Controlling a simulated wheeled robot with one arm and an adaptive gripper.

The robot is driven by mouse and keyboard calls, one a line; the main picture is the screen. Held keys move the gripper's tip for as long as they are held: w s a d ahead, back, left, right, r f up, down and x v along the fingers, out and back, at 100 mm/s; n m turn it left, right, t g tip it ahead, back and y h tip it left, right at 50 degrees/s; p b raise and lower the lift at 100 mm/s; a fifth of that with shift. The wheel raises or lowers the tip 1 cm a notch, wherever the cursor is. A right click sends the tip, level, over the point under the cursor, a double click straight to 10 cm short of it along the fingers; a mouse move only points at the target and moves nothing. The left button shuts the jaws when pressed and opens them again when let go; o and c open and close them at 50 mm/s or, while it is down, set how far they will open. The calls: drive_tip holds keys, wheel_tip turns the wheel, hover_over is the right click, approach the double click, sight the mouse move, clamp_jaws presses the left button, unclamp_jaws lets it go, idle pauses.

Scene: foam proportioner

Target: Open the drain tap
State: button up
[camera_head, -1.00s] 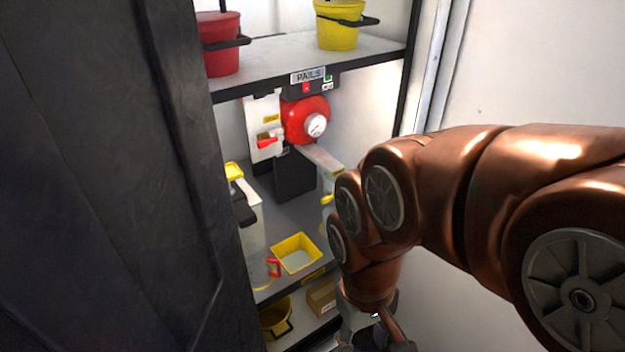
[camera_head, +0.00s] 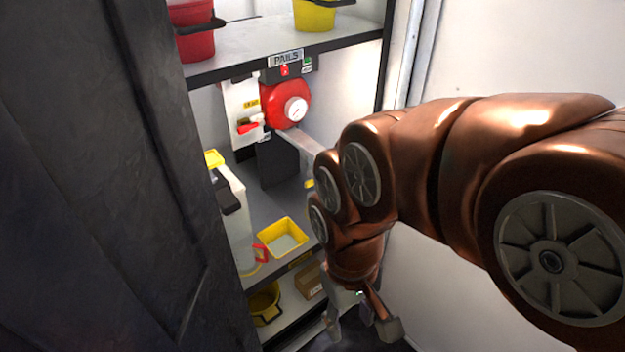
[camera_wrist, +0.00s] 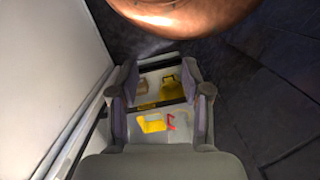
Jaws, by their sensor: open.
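A red-handled lever (camera_head: 248,127) sits on a white panel left of a round red unit with a gauge (camera_head: 290,105), in the head view. A red loop-shaped part (camera_head: 262,252) is low down beside a yellow tray (camera_head: 282,238); it also shows in the wrist view (camera_wrist: 171,121). I cannot tell which of these red parts, if either, is the drain tap. My gripper (camera_head: 362,322) is open and empty, low in front of the shelves, apart from them. In the wrist view the fingers (camera_wrist: 160,72) frame the lower shelves at a distance.
A dark door (camera_head: 90,180) borders the cabinet on the left, and a white wall (camera_head: 510,55) is on the right. Red (camera_head: 194,32) and yellow (camera_head: 315,14) pails stand on the upper shelf. A box (camera_head: 309,281) and yellow pail (camera_head: 264,300) are on the bottom shelf.

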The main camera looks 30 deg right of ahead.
drive_tip(key=m+t+h+b, duration=0.1)
drive_tip(key=m+t+b, duration=1.25)
drive_tip(key=b, duration=1.15)
approach(311, 184)
drive_tip(key=s+d+n+t, duration=0.1)
drive_tip(key=s+d+t, duration=0.1)
drive_tip(key=s+d, duration=0.1)
wheel_tip(311, 184, down, 6)
drive_tip(key=w+m+t+y+b, duration=0.3)
drive_tip(key=t+y+b, duration=0.15)
drive_tip(key=b, duration=0.35)
drive_tip(key=shift+g+y, duration=0.25)
drive_tip(key=shift+g, duration=0.05)
drive_tip(key=shift+r+b+x, duration=0.15)
drive_tip(key=shift+b+x, duration=0.15)
drive_tip(key=shift+x, duration=1.6)
drive_tip(key=shift+r+b+x, duration=0.15)
drive_tip(key=shift+b+x, duration=0.1)
drive_tip(key=shift+x, duration=1.65)
drive_tip(key=shift+a, duration=0.15)
clamp_jaws()
